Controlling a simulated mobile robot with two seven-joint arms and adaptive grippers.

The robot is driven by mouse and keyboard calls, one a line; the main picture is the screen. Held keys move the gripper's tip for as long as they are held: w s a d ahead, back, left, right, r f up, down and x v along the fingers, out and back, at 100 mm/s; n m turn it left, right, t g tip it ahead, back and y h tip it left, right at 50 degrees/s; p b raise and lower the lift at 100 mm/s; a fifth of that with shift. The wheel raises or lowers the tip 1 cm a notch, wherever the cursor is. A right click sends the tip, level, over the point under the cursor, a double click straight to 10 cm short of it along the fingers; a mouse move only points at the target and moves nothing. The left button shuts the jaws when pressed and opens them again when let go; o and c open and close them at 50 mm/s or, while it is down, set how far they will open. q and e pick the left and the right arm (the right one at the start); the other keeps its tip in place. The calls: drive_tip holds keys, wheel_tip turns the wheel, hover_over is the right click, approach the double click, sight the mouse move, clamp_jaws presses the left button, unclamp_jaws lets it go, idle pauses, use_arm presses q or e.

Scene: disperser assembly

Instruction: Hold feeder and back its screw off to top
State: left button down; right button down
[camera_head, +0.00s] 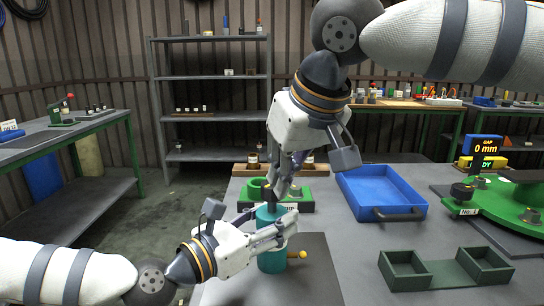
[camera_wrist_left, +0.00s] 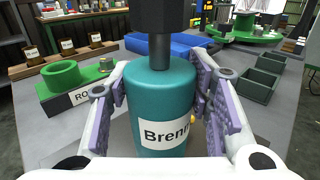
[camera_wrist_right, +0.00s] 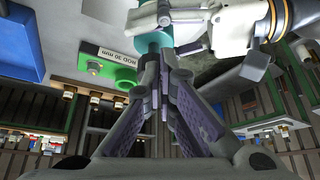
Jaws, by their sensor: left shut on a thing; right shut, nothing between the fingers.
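The feeder (camera_head: 271,262) is a teal cylinder standing upright, with a white label reading "Bren…" in the left wrist view (camera_wrist_left: 160,100). A small yellow knob (camera_head: 301,254) sticks out of its side. My left gripper (camera_head: 285,226) is shut around the feeder's body, one finger on each side. A dark rod (camera_wrist_left: 159,48) with a black block above it rises from the feeder's top. My right gripper (camera_head: 279,192) points down just above the feeder, its fingers together and empty. The right wrist view shows its fingertips (camera_wrist_right: 160,58) beside the teal top; contact with the screw is unclear.
A green fixture (camera_head: 305,196) labelled "ROD 30 mm" stands behind the feeder. A blue tray (camera_head: 412,186) lies behind right, and a dark green compartment tray (camera_head: 438,272) at front right. A green turntable with a "GAP 0 mm" display (camera_head: 482,145) is at far right.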

drive_tip(key=shift+f, duration=0.95)
drive_tip(key=shift+w+a, duration=0.1)
drive_tip(key=shift+w, duration=0.3)
drive_tip(key=shift+w+d, duration=0.1)
drive_tip(key=shift+d, duration=0.1)
drive_tip(key=shift+w+d+f, duration=0.15)
drive_tip(key=shift+w+d, duration=0.15)
drive_tip(key=shift+d, duration=0.25)
drive_tip(key=shift+d+f, duration=0.1)
drive_tip(key=shift+s+a+r, duration=0.65)
drive_tip(key=shift+s+r, duration=0.05)
drive_tip(key=shift+r, duration=3.05)
wheel_tip(320, 180, down, 7)
